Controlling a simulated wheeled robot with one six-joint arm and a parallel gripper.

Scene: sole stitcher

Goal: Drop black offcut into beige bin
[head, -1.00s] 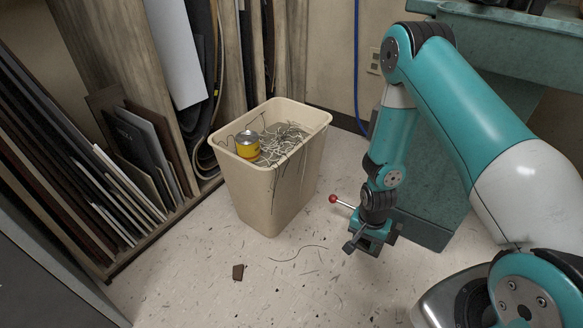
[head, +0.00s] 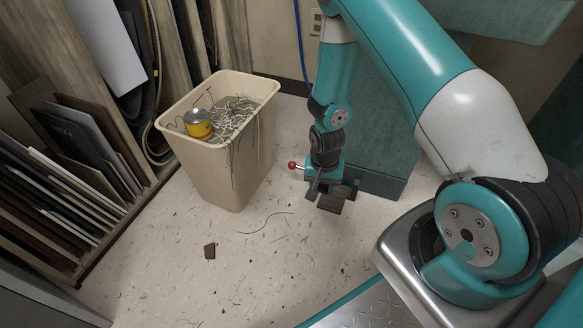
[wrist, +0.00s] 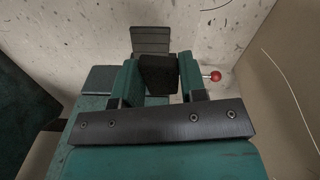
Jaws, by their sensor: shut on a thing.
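The beige bin (head: 228,175) stands upright on the floor, left of my gripper in the head view. My gripper (head: 332,190) points down, to the right of the bin and apart from it. It is shut on the black offcut (head: 330,204), a small dark piece hanging below the jaws. In the wrist view the offcut (wrist: 158,75) sits between the two fingers of my gripper (wrist: 157,80). A grey ribbed flat part shows just beyond it; I cannot tell if it is the same piece. The bin's wall (wrist: 285,75) shows at the right of the wrist view.
The bin holds tangled thread (head: 238,118) and a yellow can (head: 198,125). A red-knobbed lever (head: 292,165) shows beside my gripper. A teal machine base (head: 375,160) stands behind it. A brown scrap (head: 210,251) lies on open floor. Boards (head: 85,150) lean at left.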

